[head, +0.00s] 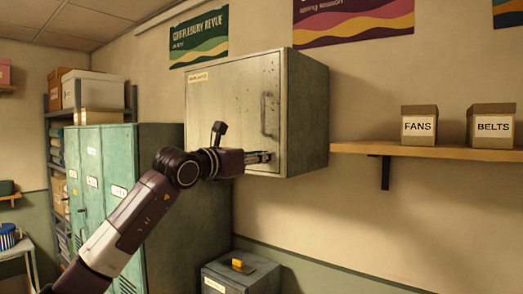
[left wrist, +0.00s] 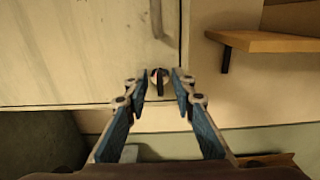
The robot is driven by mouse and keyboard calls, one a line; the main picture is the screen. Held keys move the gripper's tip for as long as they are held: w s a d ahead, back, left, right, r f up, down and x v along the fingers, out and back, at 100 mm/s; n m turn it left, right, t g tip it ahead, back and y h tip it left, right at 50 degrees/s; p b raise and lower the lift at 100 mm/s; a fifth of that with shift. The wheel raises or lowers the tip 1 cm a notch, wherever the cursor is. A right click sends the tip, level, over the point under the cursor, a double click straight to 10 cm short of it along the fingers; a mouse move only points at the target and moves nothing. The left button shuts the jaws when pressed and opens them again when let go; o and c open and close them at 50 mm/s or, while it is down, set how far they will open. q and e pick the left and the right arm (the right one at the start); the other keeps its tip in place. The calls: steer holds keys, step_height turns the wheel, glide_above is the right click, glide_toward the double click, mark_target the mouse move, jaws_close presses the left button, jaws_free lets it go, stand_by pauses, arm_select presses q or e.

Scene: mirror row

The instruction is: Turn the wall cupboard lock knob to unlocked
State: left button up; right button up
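The wall cupboard (head: 225,100) is a pale, worn metal box on the wall, its door shut, with a vertical handle (head: 268,115) near the door's right edge. The lock knob (left wrist: 159,80) is a small dark knob low on the door, with its bar about upright in the left wrist view. In the head view the knob is hidden behind my gripper. My left gripper (head: 268,157) is at the door's lower right. In the left wrist view its two blue-padded fingers (left wrist: 159,88) are open, one on each side of the knob, with gaps showing. My right gripper is in neither view.
Green lockers (head: 100,165) stand below left of the cupboard. A grey cabinet (head: 215,283) with a yellow item on top stands beneath. A wooden shelf (head: 360,149) at right holds boxes labelled FANS (head: 418,127) and BELTS (head: 492,127). The wall below the shelf is clear.

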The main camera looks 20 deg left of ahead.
arm_select(q)
steer(key=shift+w, duration=0.1)
steer(key=shift+c, duration=0.5)
jaws_close()
steer(key=shift+m, duration=0.3)
steer(key=shift+d+f+m+b, duration=0.1)
steer(key=shift+m+b, duration=0.25)
steer(key=shift+m, duration=2.5)
steer(key=shift+d+f+m+b, duration=0.1)
steer(key=shift+m+b, duration=0.3)
steer(key=shift+m, duration=2.5)
steer(key=shift+d+f+m+b, duration=0.1)
steer(key=shift+m+b, duration=0.25)
steer(key=shift+m, duration=2.5)
